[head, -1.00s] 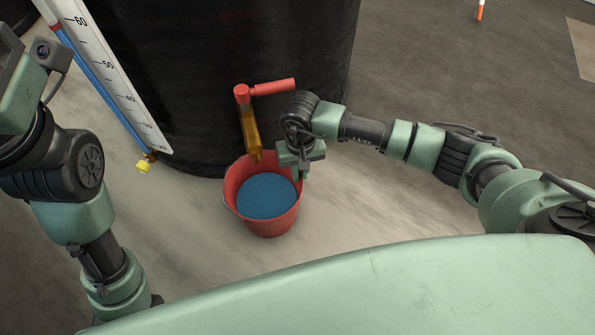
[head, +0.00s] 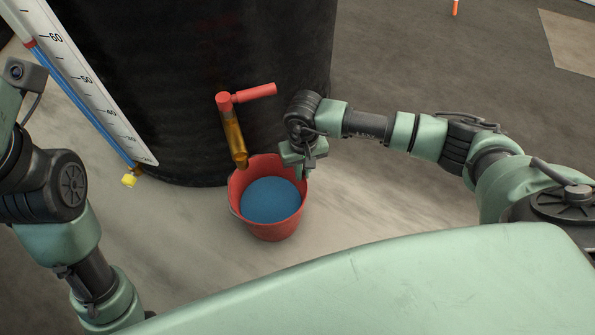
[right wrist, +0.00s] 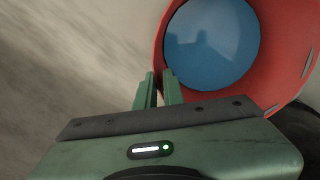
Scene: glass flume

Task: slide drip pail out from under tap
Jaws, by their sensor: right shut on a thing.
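The red drip pail (head: 268,228) stands upright on the floor with blue liquid (head: 270,200) in it. The brass tap (head: 234,138) with a red handle (head: 254,93) sticks out from the black tank. In the head view its spout end appears at the pail's back left rim, left of the pail's middle. My right gripper (head: 306,168) is at the pail's back right rim. In the right wrist view, the fingers (right wrist: 161,80) are shut on the red pail's rim (right wrist: 161,50). My left arm shows at the left, but its gripper is out of frame.
The large black tank (head: 200,70) stands close behind the pail. A white scale board (head: 95,75) with a blue tube and a yellow end piece (head: 129,181) leans at its left. The pale floor right of the pail is clear.

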